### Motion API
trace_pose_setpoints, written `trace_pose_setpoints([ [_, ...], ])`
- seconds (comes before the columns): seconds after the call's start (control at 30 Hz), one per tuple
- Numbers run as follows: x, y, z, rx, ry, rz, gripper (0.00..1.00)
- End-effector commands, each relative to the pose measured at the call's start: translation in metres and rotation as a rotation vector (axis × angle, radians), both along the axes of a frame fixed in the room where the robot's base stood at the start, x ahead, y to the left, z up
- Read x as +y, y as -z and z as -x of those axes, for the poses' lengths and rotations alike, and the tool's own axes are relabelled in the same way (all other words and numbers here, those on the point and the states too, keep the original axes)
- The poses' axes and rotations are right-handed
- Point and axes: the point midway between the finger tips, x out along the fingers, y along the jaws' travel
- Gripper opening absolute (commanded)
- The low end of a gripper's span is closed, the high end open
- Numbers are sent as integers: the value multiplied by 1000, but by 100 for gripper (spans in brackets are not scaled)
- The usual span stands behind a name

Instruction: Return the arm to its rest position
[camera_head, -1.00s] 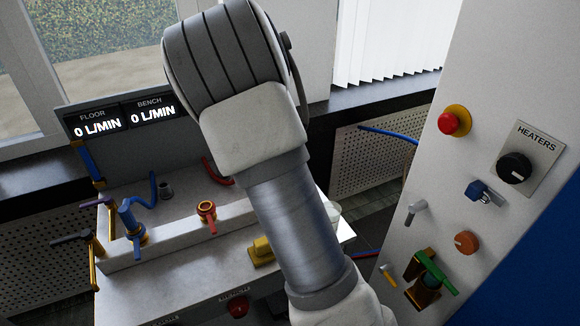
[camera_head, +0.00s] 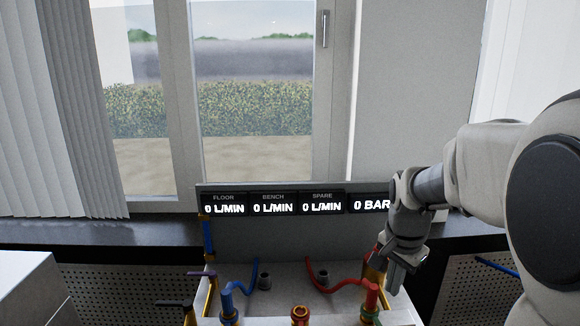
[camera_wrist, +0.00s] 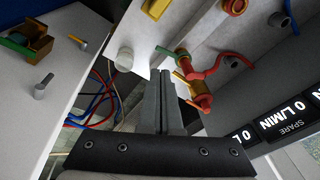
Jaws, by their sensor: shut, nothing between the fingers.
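My gripper (camera_head: 394,284) is at the right of the head view, pointing down in front of the gauge panel. My arm (camera_head: 490,160) reaches in from the right edge, bent at the elbow. In the wrist view my gripper (camera_wrist: 166,78) has its two fingers together with nothing between them. The fingertips appear close to a red-and-brass valve with a green handle (camera_wrist: 197,88); I cannot tell whether they touch it. The same valve shows low in the head view (camera_head: 371,303), beside and below the gripper.
The gauge panel (camera_head: 270,190) reads 0 L/MIN three times and 0 BAR, partly covered by my arm. A blue valve (camera_head: 228,302) and a red fitting (camera_head: 300,315) stand on the bench. A white cabinet with knobs (camera_wrist: 50,70) and loose hoses (camera_wrist: 98,100) flank the gripper.

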Motion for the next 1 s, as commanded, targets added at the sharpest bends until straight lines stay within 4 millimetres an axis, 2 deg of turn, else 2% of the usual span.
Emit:
trace_pose_setpoints([
  [0.03,5,-16,12,-20,-53,-12,0],
  [0.2,23,-50,53,-78,-255,-18,0],
  [0.5,50,-92,127,-188,-612,75,0],
  [0.7,61,-102,169,-233,-807,183,0],
  [0.8,64,-103,181,-242,-869,225,0],
  [1.0,65,-103,187,-240,-905,252,0],
])
